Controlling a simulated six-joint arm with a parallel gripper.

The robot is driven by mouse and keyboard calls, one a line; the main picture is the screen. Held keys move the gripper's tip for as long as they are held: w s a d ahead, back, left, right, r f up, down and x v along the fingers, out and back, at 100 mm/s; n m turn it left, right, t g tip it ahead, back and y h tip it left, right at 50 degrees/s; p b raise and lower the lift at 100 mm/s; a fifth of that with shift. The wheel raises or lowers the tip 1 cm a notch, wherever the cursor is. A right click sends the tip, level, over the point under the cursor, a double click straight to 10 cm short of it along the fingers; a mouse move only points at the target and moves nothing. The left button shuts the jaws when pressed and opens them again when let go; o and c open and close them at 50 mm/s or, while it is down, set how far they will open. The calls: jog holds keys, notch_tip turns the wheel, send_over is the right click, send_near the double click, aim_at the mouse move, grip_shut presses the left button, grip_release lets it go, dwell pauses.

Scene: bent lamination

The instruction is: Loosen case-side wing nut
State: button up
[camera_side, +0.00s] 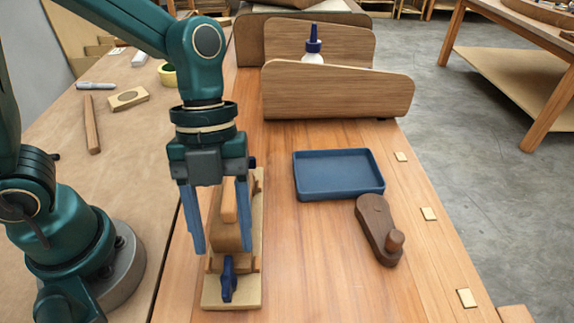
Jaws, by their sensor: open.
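A blue wing nut (228,280) stands at the near end of a wooden clamping form (229,235) on a pale base board (232,305). A small blue part (252,162) shows at the far end, mostly hidden behind my gripper; I cannot tell whether it is a second wing nut. My gripper (220,243) points down over the form with its two blue fingers spread, one on each side of the wooden block. It is open, and its tips are behind and above the near wing nut. Whether a finger touches the block is unclear.
A blue tray (340,194) and a dark wooden crank-shaped piece (378,230) lie to the right. Upright curved wooden panels (335,92) and a blue-capped bottle (313,55) stand behind. A wooden stick (91,125) and tape roll (167,75) lie left.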

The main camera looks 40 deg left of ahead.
aim_at(226, 272)
jog(key=shift+x, duration=2.65)
jog(key=shift+s, duration=0.1)
jog(key=shift+c, duration=0.2)
grip_shut()
